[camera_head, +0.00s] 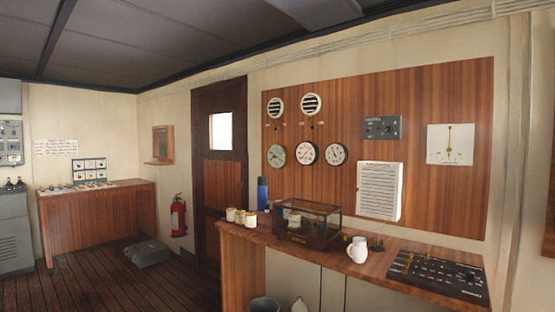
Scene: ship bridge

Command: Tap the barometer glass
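Three round dials hang in a row on the wood wall panel. Neither of my grippers is in view.
The wood counter (375,268) runs below the panel. It bears a white mug (357,250), a blue flask (262,193), several small jars and a black control panel (437,277). A grey bucket (264,305) stands below. A fire extinguisher (179,216) hangs near the door (215,175).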

